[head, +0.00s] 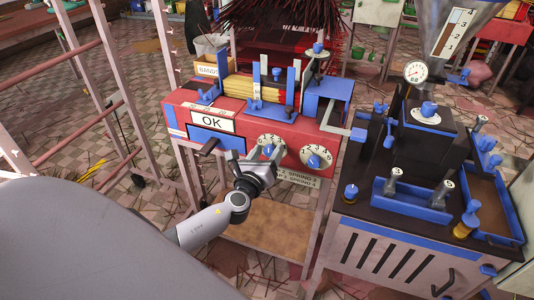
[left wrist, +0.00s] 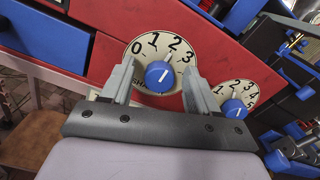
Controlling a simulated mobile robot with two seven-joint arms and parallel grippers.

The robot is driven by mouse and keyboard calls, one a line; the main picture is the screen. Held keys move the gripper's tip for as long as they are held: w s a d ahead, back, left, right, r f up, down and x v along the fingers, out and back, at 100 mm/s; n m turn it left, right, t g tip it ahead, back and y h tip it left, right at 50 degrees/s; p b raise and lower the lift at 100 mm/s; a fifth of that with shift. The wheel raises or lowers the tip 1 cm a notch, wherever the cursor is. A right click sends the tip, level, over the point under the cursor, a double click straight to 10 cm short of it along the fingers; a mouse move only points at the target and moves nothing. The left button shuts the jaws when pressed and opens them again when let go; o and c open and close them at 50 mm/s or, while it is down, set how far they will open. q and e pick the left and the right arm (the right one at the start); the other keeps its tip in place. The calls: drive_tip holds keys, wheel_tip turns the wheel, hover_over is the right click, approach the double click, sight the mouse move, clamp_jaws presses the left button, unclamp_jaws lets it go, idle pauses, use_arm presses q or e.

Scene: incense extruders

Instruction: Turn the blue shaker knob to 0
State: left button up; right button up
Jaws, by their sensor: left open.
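The blue shaker knob (left wrist: 160,76) sits on a round cream dial (left wrist: 140,50) marked 0 to 3, on the red machine front. Its white pointer line leans up and right, roughly toward the 2. My left gripper (left wrist: 158,82) is open, with one finger on each side of this knob; I cannot tell whether they touch it. In the head view my left gripper (head: 257,158) is in front of the dial (head: 271,139) and hides part of it and the knob. My right gripper is not in view.
A second blue knob (head: 314,160) on a numbered dial is close to the right, also in the left wrist view (left wrist: 234,108). A black-topped machine (head: 375,208) stands at the right.

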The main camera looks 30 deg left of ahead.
use_arm(q)
drive_tip(key=shift+w, duration=0.1)
drive_tip(key=c, duration=1)
drive_tip(key=shift+c, duration=0.2)
drive_tip(key=shift+f+n, duration=0.1)
drive_tip(key=shift+n, duration=0.2)
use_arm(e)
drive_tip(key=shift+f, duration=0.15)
use_arm(q)
drive_tip(key=n+b, duration=0.2)
drive_tip(key=shift+f+n, duration=0.1)
drive_tip(key=shift+n, duration=0.2)
drive_tip(key=n+b, duration=0.2)
drive_tip(key=n, duration=0.1)
drive_tip(key=shift+a+n, duration=0.1)
drive_tip(key=shift+n, duration=0.2)
drive_tip(key=n+b, duration=0.1)
drive_tip(key=n, duration=0.2)
drive_tip(key=shift+f+n, duration=0.1)
drive_tip(key=shift+n, duration=0.2)
drive_tip(key=shift+n+b, duration=0.6)
drive_tip(key=shift+n, duration=1.3)
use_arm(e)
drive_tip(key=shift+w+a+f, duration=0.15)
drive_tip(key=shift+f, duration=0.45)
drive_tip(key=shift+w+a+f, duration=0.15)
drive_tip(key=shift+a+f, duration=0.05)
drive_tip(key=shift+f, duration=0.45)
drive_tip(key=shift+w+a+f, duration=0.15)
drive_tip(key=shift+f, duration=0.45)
